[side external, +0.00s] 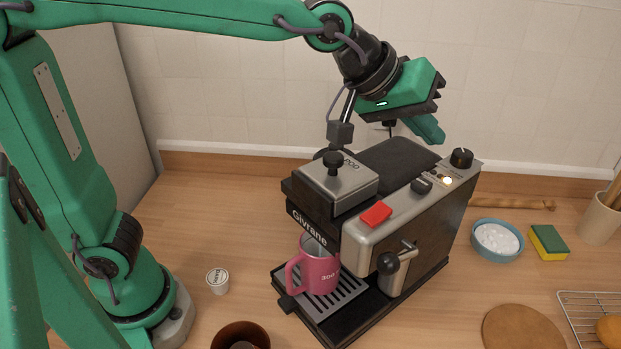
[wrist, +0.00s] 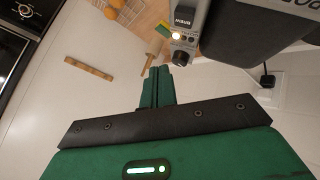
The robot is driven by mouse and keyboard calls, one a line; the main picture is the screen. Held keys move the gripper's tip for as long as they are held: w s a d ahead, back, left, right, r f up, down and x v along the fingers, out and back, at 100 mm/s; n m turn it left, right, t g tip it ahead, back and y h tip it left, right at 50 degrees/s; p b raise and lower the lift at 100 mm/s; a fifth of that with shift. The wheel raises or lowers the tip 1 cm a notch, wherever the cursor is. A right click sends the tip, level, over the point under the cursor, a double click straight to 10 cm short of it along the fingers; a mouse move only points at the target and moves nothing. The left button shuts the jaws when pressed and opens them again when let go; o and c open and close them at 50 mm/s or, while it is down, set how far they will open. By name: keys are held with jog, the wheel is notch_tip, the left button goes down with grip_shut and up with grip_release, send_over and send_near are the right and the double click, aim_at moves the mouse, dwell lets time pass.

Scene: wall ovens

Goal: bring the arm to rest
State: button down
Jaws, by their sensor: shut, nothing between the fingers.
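My gripper (side external: 427,129) is green and hangs in the air above the back right of the coffee machine, apart from it. In the wrist view its fingers (wrist: 157,86) are pressed together with nothing between them. The coffee machine (side external: 408,232) is black and silver, with a red button (side external: 376,214), a lit lamp, knobs and a closed-looking pod lid (side external: 335,180). A pink mug (side external: 318,268) stands upright on its drip tray (side external: 338,310) under the spout. Part of the machine also shows at the top right of the wrist view (wrist: 245,30).
A white pod (side external: 217,281) and a brown cup (side external: 240,335) stand left of the machine. To its right are a blue bowl (side external: 497,238) of white stuff, a sponge (side external: 548,241), a round board (side external: 522,328) and a wire rack (side external: 590,312). The tiled wall is behind.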

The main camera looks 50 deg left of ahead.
jog(key=shift+a, duration=0.1)
jog(key=s+a+f+y, duration=0.1)
jog(key=s+a, duration=0.1)
jog(key=a, duration=0.2)
jog(key=s+a+f, duration=0.1)
jog(key=s+a, duration=0.1)
jog(key=a, duration=0.3)
jog(key=s+a+f+m+y, duration=0.1)
jog(key=s+a, duration=0.2)
jog(key=a, duration=0.1)
jog(key=shift+a+g+y, duration=0.3)
jog(key=s+a+f+m+g+y, duration=0.1)
jog(key=s+a+f+y, duration=0.1)
jog(key=s+a+f, duration=0.5)
jog(key=s+a, duration=0.2)
jog(key=s, duration=0.2)
jog(key=shift+s+a+m+g, duration=0.15)
jog(key=shift+a+m+g, duration=0.15)
jog(key=shift+a+g, duration=0.1)
dwell(4.8)
